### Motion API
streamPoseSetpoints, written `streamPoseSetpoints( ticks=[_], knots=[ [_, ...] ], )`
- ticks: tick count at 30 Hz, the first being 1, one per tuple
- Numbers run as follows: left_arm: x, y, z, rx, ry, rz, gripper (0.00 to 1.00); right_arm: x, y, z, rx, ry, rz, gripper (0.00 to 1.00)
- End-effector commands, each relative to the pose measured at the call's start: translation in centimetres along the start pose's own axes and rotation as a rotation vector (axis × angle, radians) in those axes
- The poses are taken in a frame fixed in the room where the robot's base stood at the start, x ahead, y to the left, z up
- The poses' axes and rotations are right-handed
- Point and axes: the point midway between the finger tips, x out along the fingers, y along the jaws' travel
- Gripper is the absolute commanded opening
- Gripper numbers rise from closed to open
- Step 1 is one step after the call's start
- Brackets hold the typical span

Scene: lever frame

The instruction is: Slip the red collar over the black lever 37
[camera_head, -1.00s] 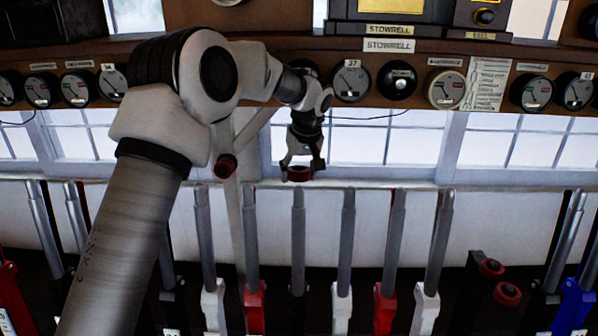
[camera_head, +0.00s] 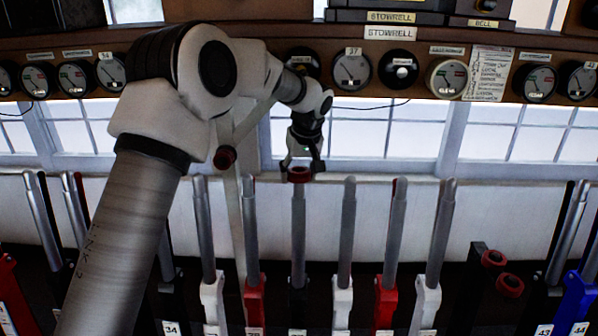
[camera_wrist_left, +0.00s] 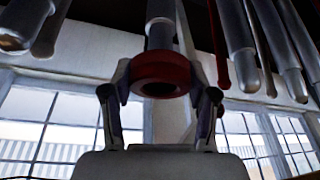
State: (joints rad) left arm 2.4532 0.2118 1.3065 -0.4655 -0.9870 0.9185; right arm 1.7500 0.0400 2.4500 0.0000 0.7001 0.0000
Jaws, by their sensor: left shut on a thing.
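My left gripper (camera_head: 300,168) is shut on the red collar (camera_head: 299,174), a short thick ring. The black lever 37 (camera_head: 298,235) has a bare silver shaft and a black lower part, and stands right under the collar. The collar meets the top of this shaft in the head view. In the left wrist view the collar (camera_wrist_left: 160,72) sits between the fingertips, in line with the silver shaft (camera_wrist_left: 160,28). Its dark hole faces the camera. I cannot tell whether the shaft tip is inside the ring. My right gripper is not in view.
A white lever (camera_head: 346,230) stands close on the right and a red lever (camera_head: 250,230) close on the left. Two red rings (camera_head: 493,258) sit on black holders at the right. A shelf with gauges (camera_head: 351,71) runs above, before windows.

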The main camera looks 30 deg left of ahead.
Motion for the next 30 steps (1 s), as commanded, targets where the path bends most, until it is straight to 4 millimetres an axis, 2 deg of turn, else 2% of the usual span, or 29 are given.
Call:
streamPoseSetpoints(
  ticks=[30],
  knots=[
    [2.8, 0.0, 1.4, 0.000, 0.000, 0.000, 0.28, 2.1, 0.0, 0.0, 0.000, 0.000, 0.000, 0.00]
  ],
)
